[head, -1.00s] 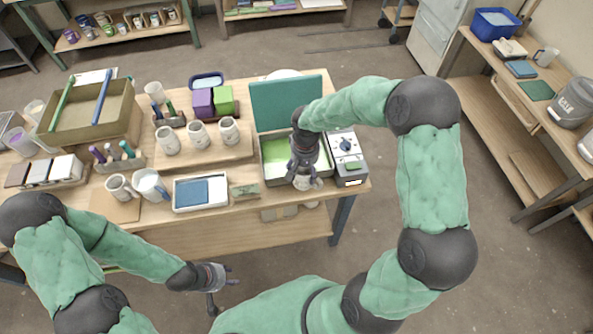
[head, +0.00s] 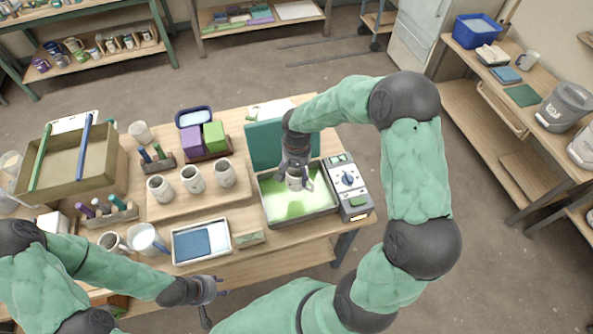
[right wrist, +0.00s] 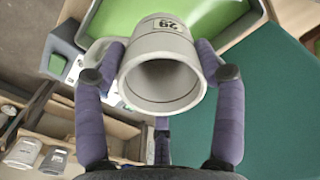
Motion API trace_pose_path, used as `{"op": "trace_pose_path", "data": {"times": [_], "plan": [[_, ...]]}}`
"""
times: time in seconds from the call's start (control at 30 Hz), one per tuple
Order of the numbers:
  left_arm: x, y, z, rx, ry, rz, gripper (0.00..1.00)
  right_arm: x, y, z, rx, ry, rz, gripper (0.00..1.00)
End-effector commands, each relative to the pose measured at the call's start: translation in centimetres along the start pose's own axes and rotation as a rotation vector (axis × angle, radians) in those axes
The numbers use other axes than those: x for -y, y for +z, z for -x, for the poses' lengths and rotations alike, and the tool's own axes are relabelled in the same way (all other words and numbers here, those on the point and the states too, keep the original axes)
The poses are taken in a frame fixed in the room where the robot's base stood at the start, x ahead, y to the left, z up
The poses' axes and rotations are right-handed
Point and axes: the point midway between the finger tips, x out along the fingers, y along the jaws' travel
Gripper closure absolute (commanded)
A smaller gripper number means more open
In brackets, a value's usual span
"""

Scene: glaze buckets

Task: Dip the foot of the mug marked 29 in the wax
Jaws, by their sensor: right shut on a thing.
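A light grey mug (right wrist: 162,68) marked 29 is in my right gripper (right wrist: 160,80), its open mouth toward the wrist camera. In the head view the mug (head: 296,181) is above the green wax in a shallow metal pan (head: 328,209), with my right gripper (head: 297,168) over it. I cannot tell whether its foot touches the wax. The pan also shows in the right wrist view (right wrist: 232,38). Its teal lid (head: 263,146) stands up at the back. My left gripper (head: 213,298) is open and empty in front of the table.
A control box (head: 348,185) with a dial stands right of the pan. Three mugs stand on a wooden board (head: 230,200) to the left. A white tray with a blue pad (head: 194,243) lies nearer the front. Green and purple blocks (head: 205,138) stand behind.

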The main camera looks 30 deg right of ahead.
Motion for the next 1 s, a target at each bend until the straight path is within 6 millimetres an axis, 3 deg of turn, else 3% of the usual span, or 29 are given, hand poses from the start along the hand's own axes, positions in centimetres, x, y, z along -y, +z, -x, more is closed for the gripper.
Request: {"op": "trace_pose_path", "data": {"times": [0.47, 0.73, 1.0], "plan": [[0.7, 0.0, -2.0, 0.001, 0.000, 0.000, 0.60, 0.0, 0.0, -3.7, 0.001, 0.000, 0.001, 0.76], [1.6, -0.1, -4.4, 0.001, 0.000, 0.000, 0.60, 0.0, -0.1, -6.5, -0.001, 0.000, 0.000, 0.76], [1.9, -0.1, -5.3, 0.001, 0.000, 0.000, 0.60, 0.0, -0.1, -7.5, -0.002, -0.001, 0.000, 0.76]]}}
